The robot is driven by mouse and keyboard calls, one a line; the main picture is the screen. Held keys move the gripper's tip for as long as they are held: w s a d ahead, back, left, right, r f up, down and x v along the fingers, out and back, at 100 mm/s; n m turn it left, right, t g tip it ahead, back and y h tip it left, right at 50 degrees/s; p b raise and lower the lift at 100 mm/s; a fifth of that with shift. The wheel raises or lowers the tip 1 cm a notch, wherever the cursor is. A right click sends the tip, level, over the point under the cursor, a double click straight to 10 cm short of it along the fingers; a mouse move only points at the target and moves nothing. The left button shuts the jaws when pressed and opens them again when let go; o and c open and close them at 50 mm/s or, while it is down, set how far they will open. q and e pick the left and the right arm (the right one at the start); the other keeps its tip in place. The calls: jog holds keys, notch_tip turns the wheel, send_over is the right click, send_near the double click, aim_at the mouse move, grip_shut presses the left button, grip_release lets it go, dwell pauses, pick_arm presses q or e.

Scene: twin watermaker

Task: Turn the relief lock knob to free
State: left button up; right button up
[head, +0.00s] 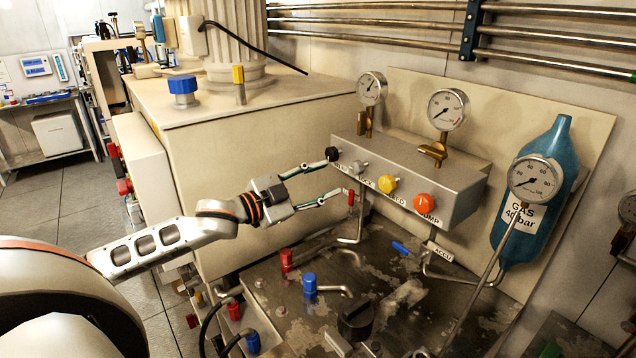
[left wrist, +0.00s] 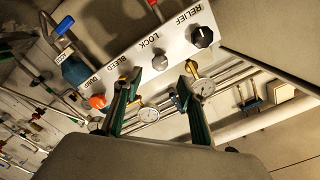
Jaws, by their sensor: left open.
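A grey metal valve block (head: 440,180) on the back panel carries a row of knobs. The silver knob labelled LOCK (head: 360,167) sits between the black RELIEF knob (head: 332,153) and the yellow BLEED knob (head: 387,184). My left gripper (head: 335,177) is open and empty in front of the block's left end. In the left wrist view the LOCK knob (left wrist: 160,62) shows between the two fingers (left wrist: 164,70), apart from both. The RELIEF knob (left wrist: 202,37) lies outside them, and a finger partly hides the yellow knob. My right gripper is not in view.
The orange DUMP knob (head: 424,203) is at the block's right end. Gauges (head: 447,109) stand above it, and a blue gas bottle (head: 535,190) is at the right. A beige cabinet (head: 260,160) stands behind my arm. Pipes and blue and red fittings rise below.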

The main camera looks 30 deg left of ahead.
pick_arm(q)
jog(key=shift+s+a, duration=0.2)
jog(key=shift+s, duration=0.4)
dwell(0.3)
